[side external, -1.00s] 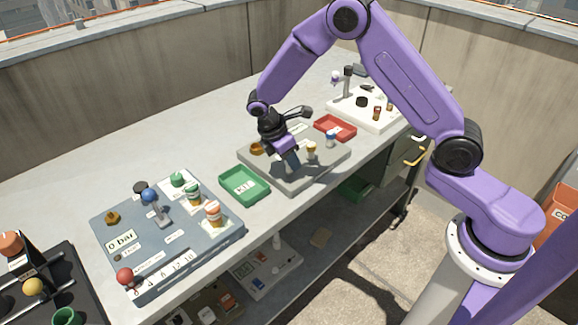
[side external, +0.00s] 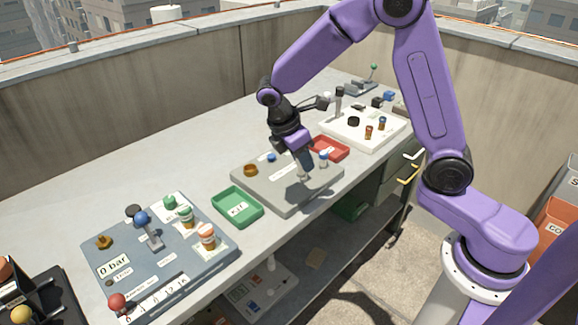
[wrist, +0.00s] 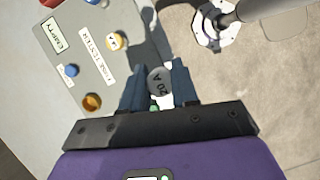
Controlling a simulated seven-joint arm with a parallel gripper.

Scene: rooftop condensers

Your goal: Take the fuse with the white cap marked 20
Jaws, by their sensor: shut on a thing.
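In the side view the fingers hide most of this fuse, over the front right part of the grey plate (side external: 290,205). I cannot tell whether its lower end touches the plate.
The plate also bears a brass ring (side external: 250,170) and a blue button (side external: 271,157). A green tray (side external: 237,219) lies left of it, a red tray (side external: 343,157) behind right. A white board (side external: 345,137) stands farther right. A blue-grey panel (side external: 125,260) with a lever lies left.

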